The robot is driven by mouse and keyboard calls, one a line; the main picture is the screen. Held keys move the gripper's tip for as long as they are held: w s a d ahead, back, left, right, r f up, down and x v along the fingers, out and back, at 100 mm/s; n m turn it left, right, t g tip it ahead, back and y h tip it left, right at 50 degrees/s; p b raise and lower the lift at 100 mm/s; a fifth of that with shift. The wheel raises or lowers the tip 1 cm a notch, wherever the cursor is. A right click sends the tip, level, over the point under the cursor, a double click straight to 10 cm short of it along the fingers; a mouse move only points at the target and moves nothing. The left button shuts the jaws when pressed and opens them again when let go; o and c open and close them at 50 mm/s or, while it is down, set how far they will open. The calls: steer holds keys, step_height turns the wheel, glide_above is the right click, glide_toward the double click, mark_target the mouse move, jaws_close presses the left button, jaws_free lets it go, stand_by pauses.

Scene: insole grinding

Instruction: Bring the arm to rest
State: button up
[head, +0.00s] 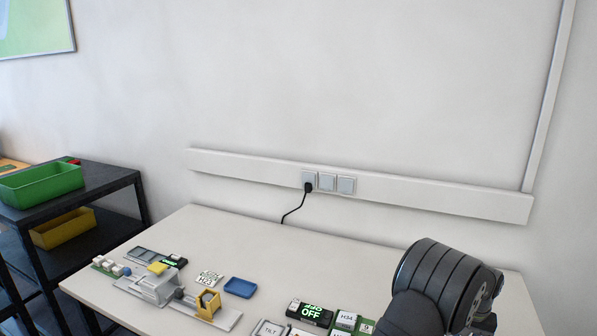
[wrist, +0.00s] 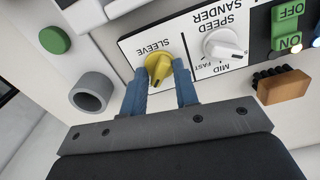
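In the wrist view, my gripper (wrist: 160,75) has two blue fingers that stand apart, one on each side of a yellow knob (wrist: 158,68) on a panel marked SLEEVE. Nothing shows clamped between the fingers; whether the tips touch the knob's rim I cannot tell. In the head view, my dark arm fills the lower right, and my gripper is out of the picture.
Beside the yellow knob are a white SANDER SPEED knob (wrist: 223,46), green OFF and ON buttons (wrist: 288,28), a round green button (wrist: 54,40) and a grey ring (wrist: 91,92). In the head view, a fixture (head: 160,288) and a blue tray (head: 240,287) stand on the table (head: 220,225).

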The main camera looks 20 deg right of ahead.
steer(key=shift+n, duration=1.7)
step_height(320, 180, up, 8)
steer(key=m+h, duration=0.1)
steer(key=m, duration=0.2)
steer(key=m+t+h, duration=0.1)
steer(key=m+h, duration=0.1)
steer(key=m, duration=0.1)
steer(key=shift+r+m+h, duration=0.2)
steer(key=shift+m+h, duration=0.5)
steer(key=shift+m, duration=0.3)
steer(key=shift+f, duration=2.55)
steer(key=shift+a, duration=0.1)
steer(key=shift+s+a, duration=0.1)
steer(key=shift+a, duration=0.35)
